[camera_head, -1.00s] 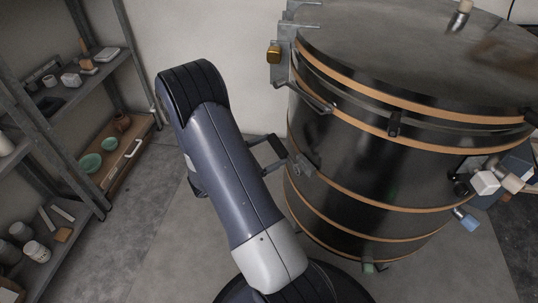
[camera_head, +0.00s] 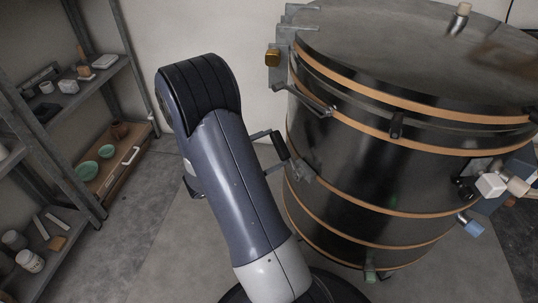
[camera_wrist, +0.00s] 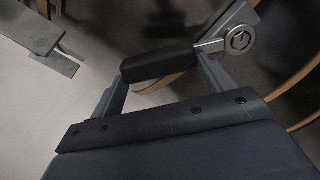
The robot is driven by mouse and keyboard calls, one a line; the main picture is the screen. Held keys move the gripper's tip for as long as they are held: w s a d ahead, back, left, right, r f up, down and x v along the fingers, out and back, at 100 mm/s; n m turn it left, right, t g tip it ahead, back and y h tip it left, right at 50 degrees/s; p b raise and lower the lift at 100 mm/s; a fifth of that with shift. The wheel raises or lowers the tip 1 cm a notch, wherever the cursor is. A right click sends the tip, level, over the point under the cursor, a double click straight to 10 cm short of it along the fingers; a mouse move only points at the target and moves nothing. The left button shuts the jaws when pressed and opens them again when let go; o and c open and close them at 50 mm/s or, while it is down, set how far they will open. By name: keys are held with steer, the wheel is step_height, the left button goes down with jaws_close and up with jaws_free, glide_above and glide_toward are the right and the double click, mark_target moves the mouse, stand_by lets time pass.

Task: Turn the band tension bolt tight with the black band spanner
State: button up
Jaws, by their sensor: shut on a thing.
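The black band spanner shows in the wrist view as a black handle (camera_wrist: 158,62) with a short metal shank running to a round metal end. My gripper (camera_wrist: 164,76) is shut on this handle, one finger on each side. The round end sits over the band tension bolt (camera_wrist: 240,40), where a hexagon shape shows; how deeply it is seated I cannot tell. In the head view the black handle (camera_head: 280,146) stands beside the kiln's left side, near the metal band bracket (camera_head: 300,168). My arm hides part of my gripper (camera_head: 270,150) there.
The large dark kiln (camera_head: 350,165) with copper-coloured bands fills the right. A lid handle bar (camera_head: 312,103) juts out above the bracket. A metal shelf rack (camera_head: 75,95) with pots and jars stands at left.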

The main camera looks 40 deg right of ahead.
steer(key=shift+s+r+m, duration=0.1)
steer(key=shift+r+m, duration=0.15)
steer(key=shift+m, duration=0.05)
steer(key=shift+s+r+m+b, duration=0.55)
steer(key=shift+s+m+b, duration=0.1)
steer(key=shift+m+b, duration=0.5)
steer(key=shift+s+r+m, duration=0.25)
steer(key=shift+r+m, duration=0.25)
steer(key=shift+m, duration=0.05)
steer(key=shift+a, duration=0.2)
steer(key=shift+w+a, duration=0.2)
steer(key=shift+a, duration=1.2)
steer(key=shift+w+a, duration=0.2)
steer(key=shift+a, duration=1.2)
steer(key=shift+a, duration=0.15)
